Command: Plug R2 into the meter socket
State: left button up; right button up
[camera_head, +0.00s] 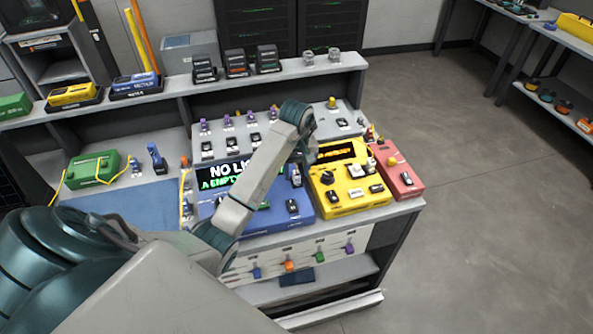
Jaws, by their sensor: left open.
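A yellow box (350,182) with a dark display, a dial and small modules stands on the right of the bench. It looks like the meter, but its socket cannot be made out. My left arm reaches over the blue box (262,217), and my left gripper (297,178) hangs, small and open, at the yellow box's left edge. I cannot tell whether it touches anything. Coloured plugs (289,266) hang on the white front panel below the bench top. No label reading R2 is legible. My right gripper is not in view.
A red box (399,177) stands right of the yellow one. A grey panel (347,118) with small connectors lies behind. A green box (93,169) and blue mat (135,205) are at left. A raised shelf (300,68) runs along the back. Open floor lies to the right.

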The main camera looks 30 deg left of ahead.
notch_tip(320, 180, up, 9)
jog(key=p, duration=0.8)
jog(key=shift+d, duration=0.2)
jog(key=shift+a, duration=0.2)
